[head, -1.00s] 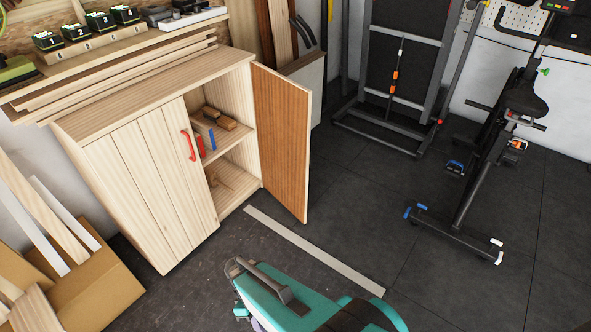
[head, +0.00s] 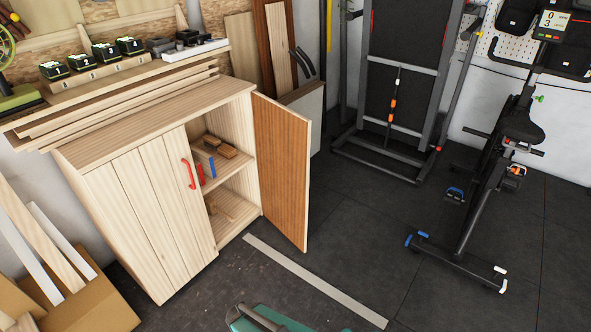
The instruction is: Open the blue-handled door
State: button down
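The wooden cabinet (head: 150,130) stands at the left of the head view. Its right door (head: 283,170) stands wide open, swung out to the right, with its brown inner face toward me. No blue handle shows on that face; the door's outer face is hidden. The left door (head: 150,215) is shut and has a red handle (head: 188,174). My gripper is not in view; only a teal part of my own body shows at the bottom edge.
Inside the cabinet are wooden blocks (head: 220,147) and upright red and blue items (head: 211,167). A pale strip (head: 315,281) lies on the dark floor. An exercise bike (head: 490,190) and a folded treadmill (head: 400,90) stand at the right. Floor between is clear.

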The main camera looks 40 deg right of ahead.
aim_at(283, 135)
jog(key=k, duration=0.65)
jog(key=u, duration=0.75)
jog(key=i, duration=1.85)
jog(key=z, duration=0.4)
